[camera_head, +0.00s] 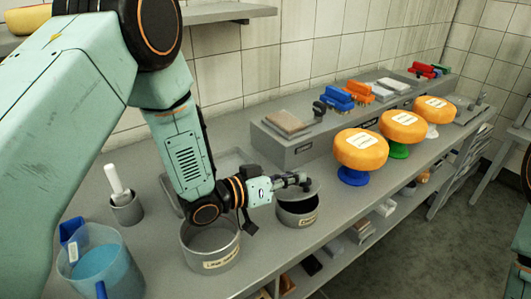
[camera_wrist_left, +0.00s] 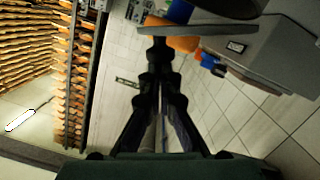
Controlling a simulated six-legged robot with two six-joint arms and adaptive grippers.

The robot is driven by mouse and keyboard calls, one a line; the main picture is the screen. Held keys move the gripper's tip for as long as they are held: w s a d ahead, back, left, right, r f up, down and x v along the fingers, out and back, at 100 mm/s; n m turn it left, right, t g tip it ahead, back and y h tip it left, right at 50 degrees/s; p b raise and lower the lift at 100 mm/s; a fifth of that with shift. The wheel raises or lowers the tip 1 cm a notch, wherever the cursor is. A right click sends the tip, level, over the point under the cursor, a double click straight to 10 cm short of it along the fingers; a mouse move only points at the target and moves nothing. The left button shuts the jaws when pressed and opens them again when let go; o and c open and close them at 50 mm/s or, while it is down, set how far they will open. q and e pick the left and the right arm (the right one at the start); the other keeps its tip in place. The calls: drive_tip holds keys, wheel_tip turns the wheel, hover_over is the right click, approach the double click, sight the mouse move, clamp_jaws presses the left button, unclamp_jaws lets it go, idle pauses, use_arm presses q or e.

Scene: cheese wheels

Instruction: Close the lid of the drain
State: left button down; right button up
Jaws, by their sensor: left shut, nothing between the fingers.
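The drain is a small grey round pot (camera_head: 298,219) with a label on its front, on the bench. Its dark inside shows, so it is open. A grey lid (camera_head: 314,187) is raised and tilted above its back rim. My left gripper (camera_head: 304,182) is shut and empty, its tips right by the lid above the pot; I cannot tell if they touch it. In the left wrist view the dark fingers (camera_wrist_left: 160,45) are together, beside a thin grey edge (camera_wrist_left: 215,33) that looks like the lid. My right gripper is not in view.
A larger labelled pot (camera_head: 210,262) stands under my left wrist. A blue jug (camera_head: 98,265) and a white-handled tool in a cup (camera_head: 124,208) are at left. Orange cheese wheels (camera_head: 360,150) on coloured stands are at right, before a grey ledge (camera_head: 290,150) with brushes.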

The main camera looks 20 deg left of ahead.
sight(309, 193)
use_arm(q)
drive_tip(key=shift+s+d+f+m+b, duration=0.3)
drive_tip(key=shift+s+d+f+m, duration=0.15)
drive_tip(key=shift+d+f+m, duration=0.2)
drive_tip(key=shift+s+d+f+m+y+b, duration=0.1)
drive_tip(key=shift+s+f+m+y+b, duration=0.1)
drive_tip(key=shift+f+m, duration=0.15)
drive_tip(key=shift+s+d+f+m+y+b, duration=0.1)
drive_tip(key=shift+f+m+y+b, duration=0.1)
drive_tip(key=shift+f+m, duration=0.1)
drive_tip(key=shift+s+d+f, duration=0.2)
drive_tip(key=shift+d+f, duration=0.05)
drive_tip(key=shift+f, duration=0.15)
drive_tip(key=shift+r, duration=0.1)
